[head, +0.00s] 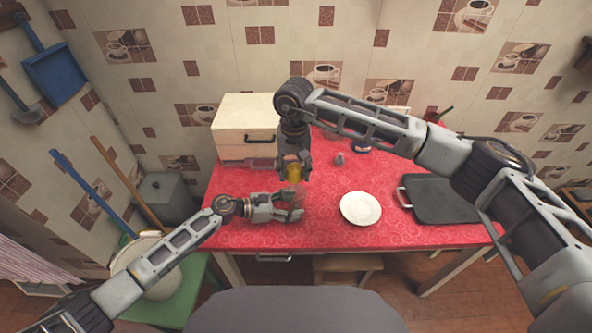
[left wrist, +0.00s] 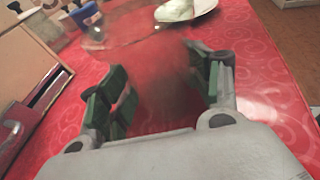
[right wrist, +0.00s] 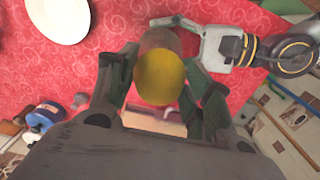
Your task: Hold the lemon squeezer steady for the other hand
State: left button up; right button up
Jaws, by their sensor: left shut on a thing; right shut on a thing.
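A see-through, faintly reddish squeezer (head: 293,188) stands on the red table. My left gripper (head: 291,207) comes from the left, low over the table, with its fingers shut around it; in the left wrist view the squeezer (left wrist: 165,75) is a blurred clear shape between the green finger pads. A yellow lemon (head: 294,173) is in my right gripper (head: 293,164), which points down from above. In the right wrist view the lemon (right wrist: 160,77) sits between the fingers, in front of the squeezer (right wrist: 160,40). I cannot tell whether lemon and squeezer touch.
A white plate (head: 360,208) lies to the right of the squeezer, and a dark tray (head: 440,200) lies further right. A pale box (head: 246,125) stands at the back left. A small grey item (head: 339,159) stands behind the plate. The front table edge is clear.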

aim_at(295, 188)
jog(key=shift+f, duration=0.25)
jog(key=shift+f, duration=0.75)
jog(key=shift+f, duration=0.1)
jog(key=shift+f, duration=0.3)
jog(key=shift+f, duration=1.05)
dwell(1.4)
jog(key=shift+r, duration=0.85)
jog(key=shift+f, duration=1.05)
dwell(1.1)
jog(key=shift+r, duration=0.1)
jog(key=shift+r, duration=0.95)
